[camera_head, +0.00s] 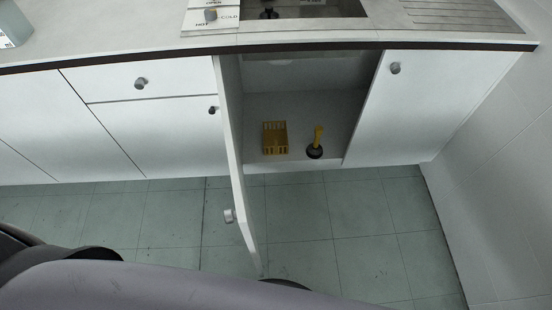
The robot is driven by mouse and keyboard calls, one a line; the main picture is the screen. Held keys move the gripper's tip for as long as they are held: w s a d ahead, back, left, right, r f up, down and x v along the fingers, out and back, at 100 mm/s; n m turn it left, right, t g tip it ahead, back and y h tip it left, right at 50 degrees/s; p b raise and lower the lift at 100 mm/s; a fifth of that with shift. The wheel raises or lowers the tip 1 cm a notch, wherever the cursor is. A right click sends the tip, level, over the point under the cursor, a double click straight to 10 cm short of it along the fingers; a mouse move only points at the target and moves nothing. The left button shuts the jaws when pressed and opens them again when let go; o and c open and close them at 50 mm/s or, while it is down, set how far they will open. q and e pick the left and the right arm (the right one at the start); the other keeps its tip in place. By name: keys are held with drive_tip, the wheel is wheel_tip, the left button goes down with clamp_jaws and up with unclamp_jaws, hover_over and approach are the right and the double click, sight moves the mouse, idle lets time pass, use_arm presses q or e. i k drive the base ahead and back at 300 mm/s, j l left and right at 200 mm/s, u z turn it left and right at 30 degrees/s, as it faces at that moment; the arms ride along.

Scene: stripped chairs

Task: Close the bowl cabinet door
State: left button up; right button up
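One cabinet door (239,170) under the sink stands wide open, swung out toward me from its left side. Its round grey knob (228,216) is on the door's left-facing side, near the free edge. The cabinet interior (300,100) is exposed, and a yellow slotted caddy (275,138) and a dark round-based object with a yellow handle (315,143) stand on its floor. No bowl shows inside. Neither of my grippers is in view; only dark, rounded parts of my own body show along the bottom.
A closed door (428,105) is right of the opening; closed drawers and doors (150,115) are left. The countertop (120,30) with a sink (300,8) runs above. A white wall (500,170) bounds the right. The tiled floor (350,230) is clear.

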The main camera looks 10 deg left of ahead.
sight(243, 214)
drive_tip(key=j, duration=1.1)
drive_tip(key=k+j+z, duration=0.15)
drive_tip(key=k+j, duration=0.1)
drive_tip(key=j, duration=0.05)
